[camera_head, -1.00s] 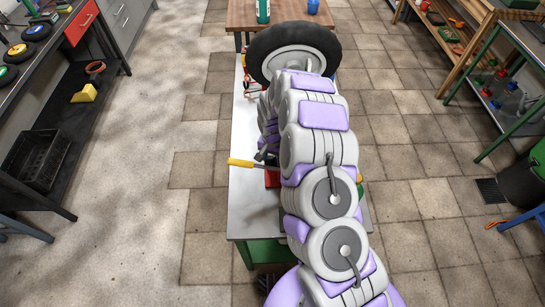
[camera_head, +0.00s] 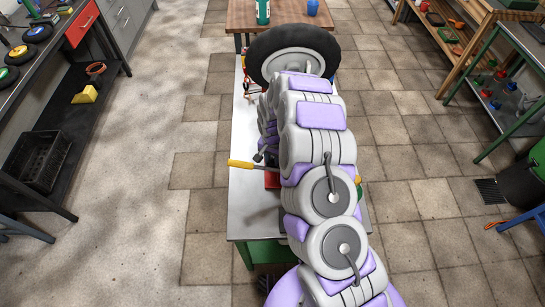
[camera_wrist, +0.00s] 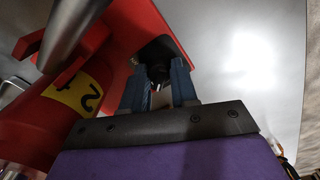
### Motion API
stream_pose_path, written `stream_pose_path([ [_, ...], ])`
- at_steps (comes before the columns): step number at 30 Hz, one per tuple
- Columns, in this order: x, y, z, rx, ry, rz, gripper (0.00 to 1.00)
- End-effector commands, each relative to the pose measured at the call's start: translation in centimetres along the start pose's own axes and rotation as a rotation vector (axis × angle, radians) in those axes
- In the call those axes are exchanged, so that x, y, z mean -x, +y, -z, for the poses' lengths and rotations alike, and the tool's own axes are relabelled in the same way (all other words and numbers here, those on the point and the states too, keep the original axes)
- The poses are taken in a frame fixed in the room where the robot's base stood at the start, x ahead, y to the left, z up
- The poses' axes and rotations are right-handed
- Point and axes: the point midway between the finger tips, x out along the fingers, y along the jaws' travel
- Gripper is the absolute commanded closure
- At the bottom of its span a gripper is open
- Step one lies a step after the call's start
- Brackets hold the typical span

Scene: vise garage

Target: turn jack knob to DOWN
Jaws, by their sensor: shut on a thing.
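The red jack (camera_wrist: 45,125) fills the left and top of the wrist view, with a yellow label (camera_wrist: 82,95) on its body. A dark knob (camera_wrist: 155,56) sits under a red part of the jack. My gripper (camera_wrist: 160,78) has its two blue fingers on either side of the knob and is shut on it. The knob's setting cannot be read. In the head view my arm hides the gripper and most of the jack; a bit of red (camera_head: 272,180) and a yellow-ended handle (camera_head: 241,164) show to its left.
The jack is on a pale bench (camera_head: 245,215). A wheel with a black tire (camera_head: 330,43) stands at its far end. A wooden table (camera_head: 282,15) is beyond. A dark workbench (camera_head: 75,110) is at the left and shelving at the right, with open tiled floor between.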

Motion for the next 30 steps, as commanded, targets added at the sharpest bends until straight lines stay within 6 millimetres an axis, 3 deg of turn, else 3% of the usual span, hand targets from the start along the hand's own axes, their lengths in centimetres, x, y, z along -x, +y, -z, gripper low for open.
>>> stream_pose_path([
  [8,0.53,0.05,-0.01,-0.177,0.000,-0.002,1.00],
  [30,0.52,-0.13,0.02,-0.878,0.002,0.003,1.00],
])
